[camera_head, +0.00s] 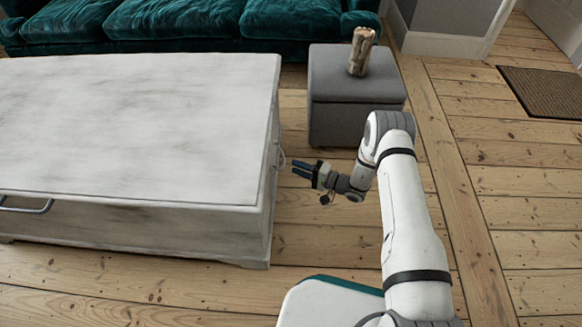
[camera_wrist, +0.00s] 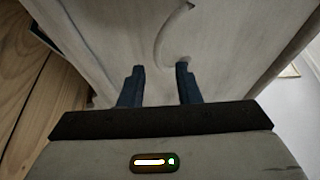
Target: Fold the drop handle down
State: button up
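The drop handle (camera_head: 281,158) is a thin pale loop on the right end of the whitewashed wooden chest (camera_head: 245,190). In the head view it stands out from that end face. In the wrist view the handle (camera_wrist: 158,40) shows as a curved bar, its lower end close to the right fingertip. My gripper (camera_head: 293,168) is just right of the handle and points at the chest end. In the wrist view its two dark fingers (camera_wrist: 160,70) are apart with nothing held between them. I cannot tell whether the right finger touches the handle.
A second handle (camera_head: 25,207) is on the chest's front. A grey ottoman (camera_head: 345,118) with a wooden log-like piece (camera_head: 360,52) on it stands behind my gripper. A green velvet sofa (camera_head: 180,22) is at the back.

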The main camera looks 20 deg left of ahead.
jog(key=shift+w+a+b, duration=0.2)
jog(key=shift+a+b, duration=0.15)
jog(key=shift+a, duration=0.8)
jog(key=shift+w+a+b, duration=0.2)
jog(key=shift+a+b, duration=0.1)
jog(key=shift+a, duration=0.85)
jog(key=shift+c, duration=0.2)
grip_shut()
